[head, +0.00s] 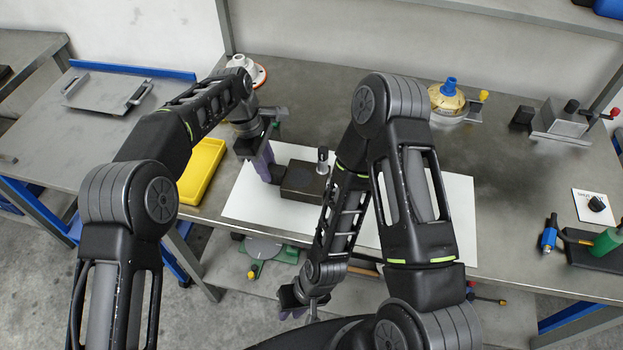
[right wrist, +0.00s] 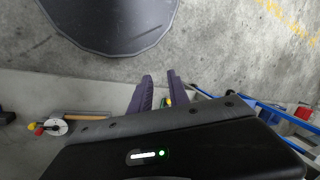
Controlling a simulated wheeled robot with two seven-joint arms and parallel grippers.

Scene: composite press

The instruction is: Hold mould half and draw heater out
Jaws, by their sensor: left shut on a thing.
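The mould half is a dark brown-black block (head: 304,182) on the white sheet at the middle of the bench. A dark upright cylinder with a light band, seemingly the heater (head: 322,160), stands at its back right; how deep it sits cannot be told. My left gripper (head: 275,174), with purple fingers, is shut on the left side of the mould half. My right gripper (head: 291,300) is low by the bench's front edge, away from the block. In the right wrist view its purple fingers (right wrist: 159,80) are apart with nothing between them.
A yellow tray (head: 203,168) lies left of the white sheet (head: 455,215). A brass-coloured pot with a blue knob (head: 450,95) and a metal fixture (head: 557,122) stand at the back right. A green bottle (head: 606,241) and blue tool (head: 549,234) are at the right. The bench's back middle is clear.

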